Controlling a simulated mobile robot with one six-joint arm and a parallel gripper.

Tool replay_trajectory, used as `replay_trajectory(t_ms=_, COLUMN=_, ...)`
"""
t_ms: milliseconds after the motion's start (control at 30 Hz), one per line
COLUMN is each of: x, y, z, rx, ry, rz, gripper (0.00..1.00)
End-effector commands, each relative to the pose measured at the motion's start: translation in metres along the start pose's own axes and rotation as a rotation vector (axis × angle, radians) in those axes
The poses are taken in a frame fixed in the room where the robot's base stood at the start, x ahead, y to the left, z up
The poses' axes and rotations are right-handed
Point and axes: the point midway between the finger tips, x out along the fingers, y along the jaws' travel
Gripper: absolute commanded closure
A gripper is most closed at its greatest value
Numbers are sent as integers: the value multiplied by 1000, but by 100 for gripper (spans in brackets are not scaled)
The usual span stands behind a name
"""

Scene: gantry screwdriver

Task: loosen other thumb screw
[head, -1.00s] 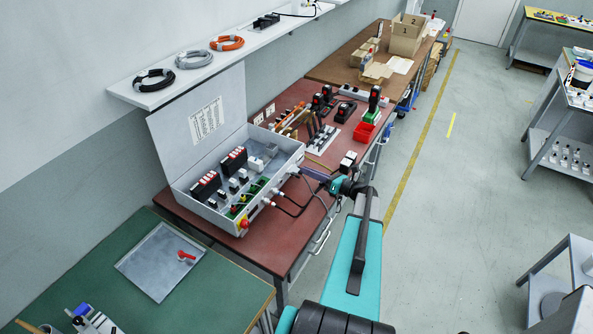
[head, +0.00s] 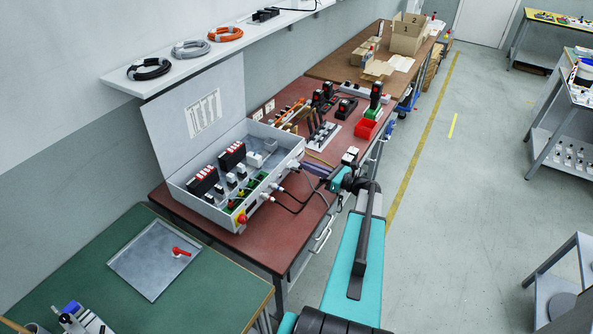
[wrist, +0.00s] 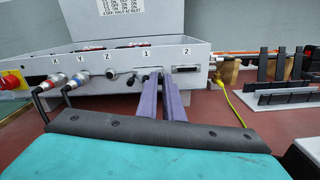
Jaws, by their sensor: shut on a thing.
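The grey control box (head: 272,192) stands open on the red-brown bench, its port wall facing my arm. In the wrist view the port wall (wrist: 120,63) carries marks X, Y, Z, 1 and 2. My gripper (wrist: 153,73) reaches with its two purple fingers to port 1 and is shut on a small part there, which I take to be a thumb screw. The fingertips hide most of that part and of the port. Port 2 (wrist: 186,69) is a dark, flat connector right of the fingers, with nothing plugged in. In the head view my gripper (head: 312,163) is at the box's right wall.
Black cables (wrist: 38,97) hang from the X and Y plugs, left of my fingers. A yellow cable (wrist: 228,100) lies on the bench to the right. A black rack (wrist: 285,85) stands further right. A red bin (head: 366,129) is further along the bench.

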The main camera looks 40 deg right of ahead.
Motion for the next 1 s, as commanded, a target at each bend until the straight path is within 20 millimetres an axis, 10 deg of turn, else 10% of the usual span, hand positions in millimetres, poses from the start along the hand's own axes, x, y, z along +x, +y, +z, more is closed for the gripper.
replay_trajectory(t_ms=1000, x=0, y=-1, z=-3, rx=-485, ry=-1, rz=-3, gripper=100)
